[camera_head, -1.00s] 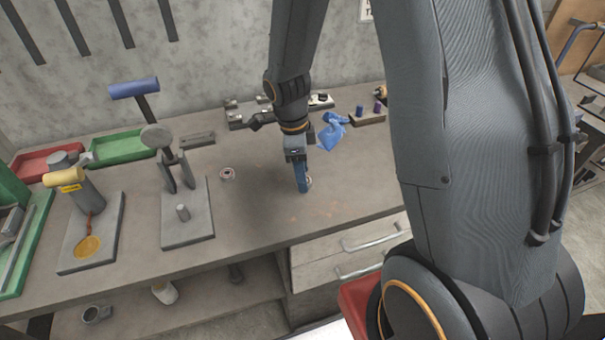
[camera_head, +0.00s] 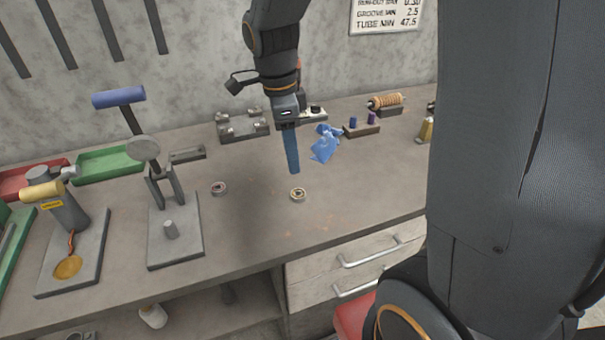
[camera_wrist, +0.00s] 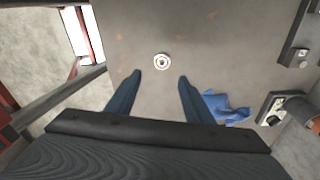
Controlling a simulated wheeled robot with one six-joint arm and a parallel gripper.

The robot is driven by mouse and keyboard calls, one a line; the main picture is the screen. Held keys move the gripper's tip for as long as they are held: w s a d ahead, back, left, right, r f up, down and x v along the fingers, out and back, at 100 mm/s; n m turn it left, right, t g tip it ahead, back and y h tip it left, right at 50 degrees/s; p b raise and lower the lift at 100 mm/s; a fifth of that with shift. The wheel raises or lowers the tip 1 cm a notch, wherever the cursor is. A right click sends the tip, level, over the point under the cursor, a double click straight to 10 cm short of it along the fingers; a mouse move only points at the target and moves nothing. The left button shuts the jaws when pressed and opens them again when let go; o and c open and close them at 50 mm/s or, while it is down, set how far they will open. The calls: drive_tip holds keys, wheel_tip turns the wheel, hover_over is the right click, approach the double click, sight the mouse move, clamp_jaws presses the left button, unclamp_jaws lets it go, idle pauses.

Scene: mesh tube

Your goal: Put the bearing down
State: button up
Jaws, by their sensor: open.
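A small ring-shaped bearing (camera_head: 298,195) lies flat on the grey workbench (camera_head: 250,222), right of the bench's middle. In the wrist view the bearing (camera_wrist: 162,62) shows beyond and between the fingertips, apart from both. My gripper (camera_head: 293,170) is above the bench, just behind and over the bearing in the head view. In the wrist view its two blue fingers (camera_wrist: 160,78) are spread wide with nothing between them. A second, similar ring (camera_head: 219,188) lies on the bench to the left.
A grey press-like stand (camera_head: 172,232) and a yellow-handled tool on a plate (camera_head: 68,240) stand at left. A blue cloth (camera_head: 325,143), a small block with purple pegs (camera_head: 362,127) and metal fixtures (camera_head: 243,127) are at the back. Bare bench surrounds the bearing.

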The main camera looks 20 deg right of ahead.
drive_tip(key=s+f+n+t, duration=0.1)
drive_tip(key=s+n, duration=0.3)
drive_tip(key=n, duration=0.6)
drive_tip(key=s+d+f+n+y, duration=0.1)
drive_tip(key=s+f+n, duration=0.2)
drive_tip(key=n, duration=0.7)
drive_tip(key=shift+s+d+t, duration=0.25)
drive_tip(key=shift+s+t, duration=0.15)
drive_tip(key=shift+s, duration=0.75)
